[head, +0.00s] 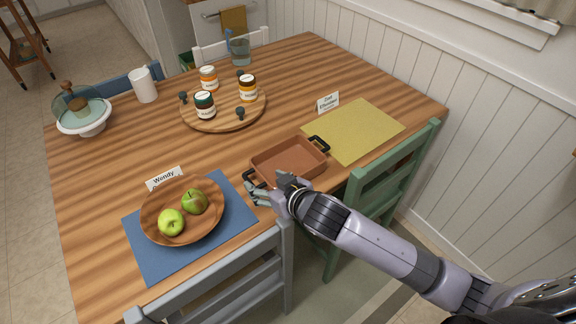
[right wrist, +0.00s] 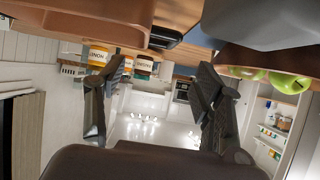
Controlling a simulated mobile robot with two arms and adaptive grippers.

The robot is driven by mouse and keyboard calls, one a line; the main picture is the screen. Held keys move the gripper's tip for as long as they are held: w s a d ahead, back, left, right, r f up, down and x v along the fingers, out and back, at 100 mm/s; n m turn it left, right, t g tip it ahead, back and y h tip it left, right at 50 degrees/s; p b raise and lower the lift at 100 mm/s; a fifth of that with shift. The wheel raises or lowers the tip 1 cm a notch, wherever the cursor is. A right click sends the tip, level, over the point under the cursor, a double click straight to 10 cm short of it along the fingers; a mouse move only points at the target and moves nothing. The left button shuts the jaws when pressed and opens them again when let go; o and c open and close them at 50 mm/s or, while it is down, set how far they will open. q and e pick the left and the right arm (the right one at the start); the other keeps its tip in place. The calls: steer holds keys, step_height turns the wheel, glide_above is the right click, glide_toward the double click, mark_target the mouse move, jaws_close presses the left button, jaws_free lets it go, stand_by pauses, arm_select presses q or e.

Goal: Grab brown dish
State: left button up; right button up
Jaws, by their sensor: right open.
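The brown dish (head: 290,160) is a rectangular baking dish with a dark handle at each end. It stands upright near the table's front right edge. My right gripper (head: 263,188) is open and empty beside the dish's near left end, close to its left handle (head: 250,177). In the right wrist view the dish (right wrist: 85,18) fills the upper left, and its dark handle (right wrist: 165,38) lies beyond the spread fingers. I cannot tell from these views whether a finger touches the handle. My left gripper is not in view.
A round wooden plate (head: 154,222) with two green apples sits on a blue mat (head: 237,210) left of my gripper. A yellow mat (head: 355,130) lies right of the dish. A round tray (head: 222,119) holds jars behind. Grey and green chairs (head: 385,190) stand along the near edge.

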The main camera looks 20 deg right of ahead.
steer(key=shift+f+x, duration=0.15)
steer(key=shift+x, duration=1.65)
steer(key=shift+f+x, duration=0.2)
steer(key=shift+x, duration=1.6)
steer(key=shift+s+d, duration=0.2)
steer(key=shift+c, duration=0.3)
jaws_close()
steer(key=shift+w+r, duration=0.1)
steer(key=shift+r, duration=0.05)
